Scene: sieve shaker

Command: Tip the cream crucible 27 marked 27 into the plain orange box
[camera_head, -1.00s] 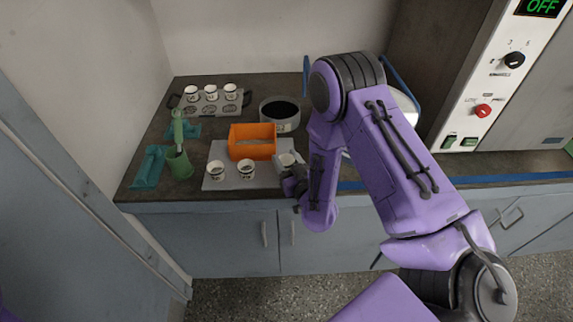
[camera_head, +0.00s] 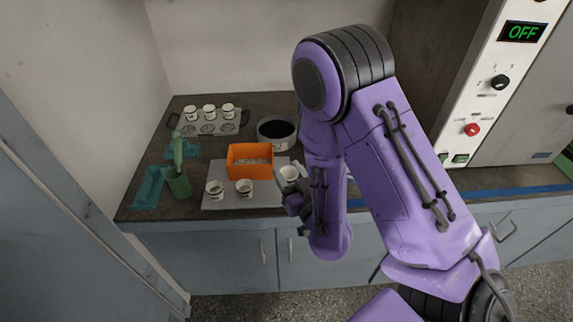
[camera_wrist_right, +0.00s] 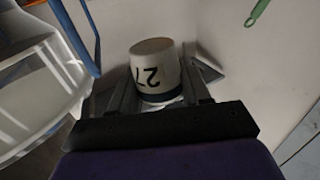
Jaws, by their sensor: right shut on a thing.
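The cream crucible 27 (camera_wrist_right: 153,66) is between the fingers of my right gripper (camera_wrist_right: 155,90) in the right wrist view, its mark 27 upside down there. In the head view the crucible (camera_head: 289,173) is at the right edge of the grey mat, just right of the plain orange box. My right gripper (camera_head: 290,195) is shut on it. The plain orange box (camera_head: 250,172) stands on the mat and holds some grey material. The crucible's inside and its exact height above the mat cannot be told. My left gripper is not in view.
Behind are a dark-filled round pan (camera_head: 277,146) and a rack (camera_head: 205,130) with three crucibles.

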